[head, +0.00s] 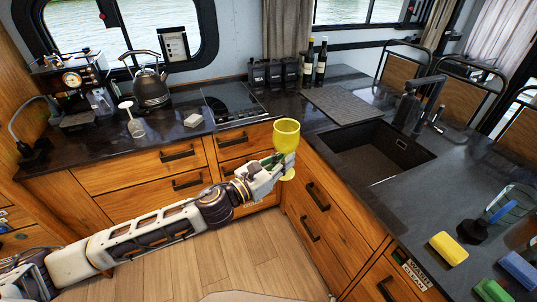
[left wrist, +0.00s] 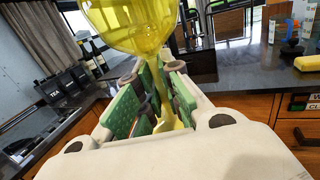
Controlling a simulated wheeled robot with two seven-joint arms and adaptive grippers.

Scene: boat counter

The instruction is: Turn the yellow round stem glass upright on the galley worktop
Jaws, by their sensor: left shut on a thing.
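The yellow round stem glass (head: 286,134) is upright, bowl up and foot down, in my left gripper (head: 281,164). The gripper is shut on its stem. The glass is in front of the worktop's inner corner, and its foot shows below the fingers, over the drawers or floor. In the left wrist view the yellow bowl (left wrist: 135,22) fills the top and the stem runs down between the green finger pads (left wrist: 150,95). The dark galley worktop (head: 320,118) runs behind and to the right. My right gripper is not in view.
A sink (head: 375,152) is set in the right-hand worktop, with a grey mat (head: 345,103) behind it. Bottles (head: 314,62) and canisters (head: 275,73) stand behind. A yellow sponge (head: 448,248) lies right.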

